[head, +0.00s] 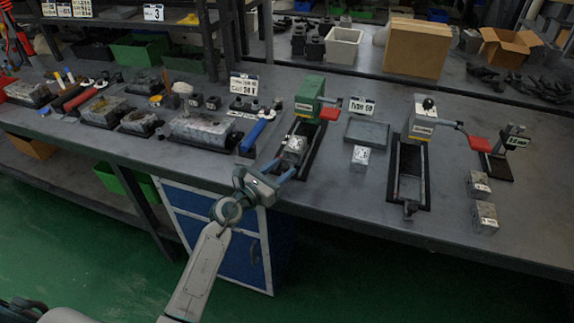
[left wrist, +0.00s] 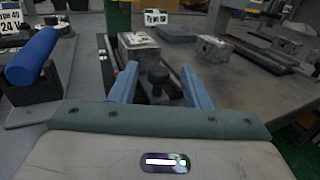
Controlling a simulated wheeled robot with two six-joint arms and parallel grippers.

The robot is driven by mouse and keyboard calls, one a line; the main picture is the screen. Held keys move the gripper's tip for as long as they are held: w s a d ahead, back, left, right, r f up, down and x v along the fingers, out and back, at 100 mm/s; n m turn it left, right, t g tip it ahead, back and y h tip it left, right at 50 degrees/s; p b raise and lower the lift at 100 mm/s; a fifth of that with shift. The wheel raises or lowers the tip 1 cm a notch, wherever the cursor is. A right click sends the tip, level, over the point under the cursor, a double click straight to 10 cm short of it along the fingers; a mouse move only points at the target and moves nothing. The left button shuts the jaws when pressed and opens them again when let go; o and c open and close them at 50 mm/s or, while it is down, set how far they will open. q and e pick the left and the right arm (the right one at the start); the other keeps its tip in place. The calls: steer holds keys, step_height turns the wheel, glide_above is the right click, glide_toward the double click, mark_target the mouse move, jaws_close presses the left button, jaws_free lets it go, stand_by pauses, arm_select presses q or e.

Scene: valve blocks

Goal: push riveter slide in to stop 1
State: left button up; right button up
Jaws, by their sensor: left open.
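A green riveter press (head: 309,98) with a red handle stands on the bench in the head view. Its black slide rail (head: 302,160) runs towards the front edge and carries a grey metal block (head: 293,143). The block also shows in the left wrist view (left wrist: 137,45), beyond a black knob (left wrist: 157,78) at the slide's near end. My left gripper (head: 287,168) is open at the front end of this rail. In the left wrist view its blue fingers (left wrist: 158,86) stand apart, either side of the knob; contact cannot be told. The stop marks cannot be made out.
A white press (head: 422,122) with its own rail and red handle stands to the right. A shallow grey tray (head: 367,133) and a small block (head: 361,155) lie between the presses. A blue cylinder (head: 253,136) on a stand is close on the left.

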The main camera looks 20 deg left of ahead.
mark_target(293, 154)
arm_select(q)
steer(key=shift+x, duration=1.35)
arm_select(e)
steer(key=shift+s+f, duration=0.1)
steer(key=shift+s, duration=0.1)
